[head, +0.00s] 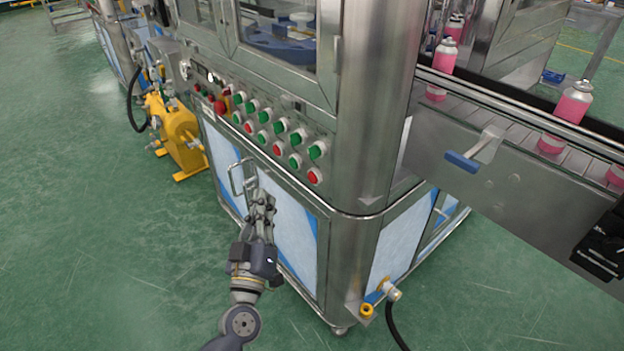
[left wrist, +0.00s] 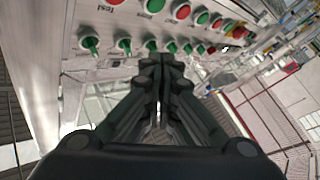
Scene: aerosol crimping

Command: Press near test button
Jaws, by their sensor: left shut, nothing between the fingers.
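The control panel (head: 290,143) on the steel machine carries rows of green and red buttons. The nearest red button (head: 314,176) sits at the panel's lower right corner. In the left wrist view a red button (left wrist: 114,2) is cut by the top edge, with a label reading "Test" beside it. My left gripper (head: 262,198) is shut and empty, in front of the cabinet door below the panel, apart from the buttons. Its closed fingers (left wrist: 160,66) show in the left wrist view, below the button rows. A black part with lettering at the head view's right edge may be my right gripper; its fingers are hidden.
A door handle (head: 240,177) stands out near my left gripper. A conveyor (head: 500,108) with pink cans (head: 574,102) runs at the right, with a blue-handled crank (head: 462,161) below it. A yellow pump (head: 180,135) stands at the left. Green floor is clear at the front left.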

